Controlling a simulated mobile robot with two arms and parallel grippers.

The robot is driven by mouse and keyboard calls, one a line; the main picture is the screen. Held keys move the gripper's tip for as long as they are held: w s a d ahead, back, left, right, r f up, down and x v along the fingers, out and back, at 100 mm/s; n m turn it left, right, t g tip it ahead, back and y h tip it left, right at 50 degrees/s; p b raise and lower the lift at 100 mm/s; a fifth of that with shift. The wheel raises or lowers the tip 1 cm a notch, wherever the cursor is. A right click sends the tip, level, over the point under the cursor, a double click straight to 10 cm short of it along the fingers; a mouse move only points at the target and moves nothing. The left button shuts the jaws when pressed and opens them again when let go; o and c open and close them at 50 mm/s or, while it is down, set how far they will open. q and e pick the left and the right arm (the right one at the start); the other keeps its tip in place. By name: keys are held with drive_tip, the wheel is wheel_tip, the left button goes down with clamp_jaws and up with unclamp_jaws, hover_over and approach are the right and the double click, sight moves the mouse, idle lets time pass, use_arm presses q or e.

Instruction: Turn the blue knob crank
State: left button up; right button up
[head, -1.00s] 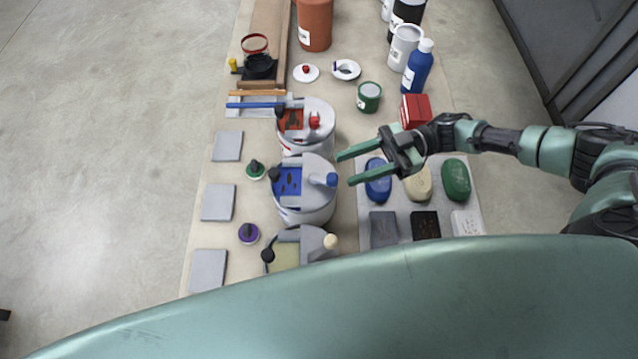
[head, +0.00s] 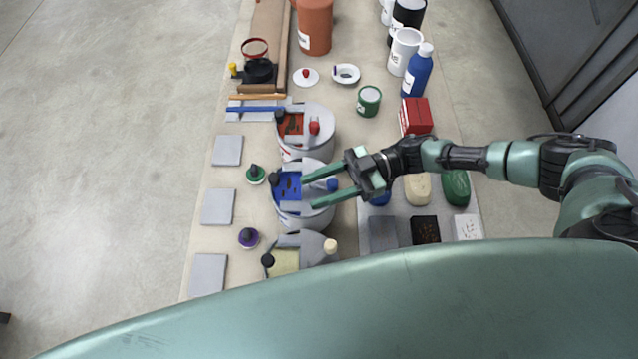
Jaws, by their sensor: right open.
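The blue knob (head: 332,184) stands on the right side of the middle white tub (head: 305,219), which has blue contents (head: 290,187) and a grey partial cover. My right gripper (head: 309,192) is open above this tub, with its fingers pointing left. In the picture the blue knob shows between the two fingers; I cannot tell whether either finger touches it or how far above it they are. A black knob (head: 275,180) sits at the tub's left rim. My left gripper is not in view.
A red-knob tub (head: 318,150) stands behind and a cream-knob tub (head: 312,243) in front, both close by. Blocks lie on a grey tray (head: 400,208) under my right arm. A red box (head: 416,115) and a blue bottle (head: 417,72) stand further back. Grey tiles line the left.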

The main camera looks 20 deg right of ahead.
clamp_jaws()
drive_tip(key=m+t+p, duration=0.1)
drive_tip(key=t+p, duration=0.1)
drive_tip(key=shift+s+a+r+m+t, duration=0.1)
drive_tip(key=shift+a+r+m+t, duration=0.1)
drive_tip(key=shift+m+t, duration=0.2)
drive_tip(key=m+t+p, duration=0.1)
drive_tip(key=t, duration=0.1)
drive_tip(key=m+t+p, duration=0.1)
drive_tip(key=t, duration=0.1)
drive_tip(key=shift+a+m+h, duration=0.3)
drive_tip(key=shift+a, duration=0.1)
drive_tip(key=m+t+p, duration=0.1)
drive_tip(key=m+t+h, duration=0.1)
drive_tip(key=t, duration=0.1)
drive_tip(key=m+t+h+p, duration=0.1)
drive_tip(key=shift+w+a+t+p, duration=0.25)
drive_tip(key=shift+a+t+p, duration=0.1)
drive_tip(key=shift+a+t, duration=0.05)
drive_tip(key=shift+w+a+f+m+t+h+p, duration=0.15)
drive_tip(key=shift+m+t+h+p, duration=0.2)
drive_tip(key=shift+m+t+h, duration=0.4)
drive_tip(key=shift+w+a+r+m+t+h+p, duration=0.15)
drive_tip(key=shift+m+t+h+p, duration=0.2)
drive_tip(key=shift+m+t+h, duration=0.4)
drive_tip(key=shift+w+f, duration=0.1)
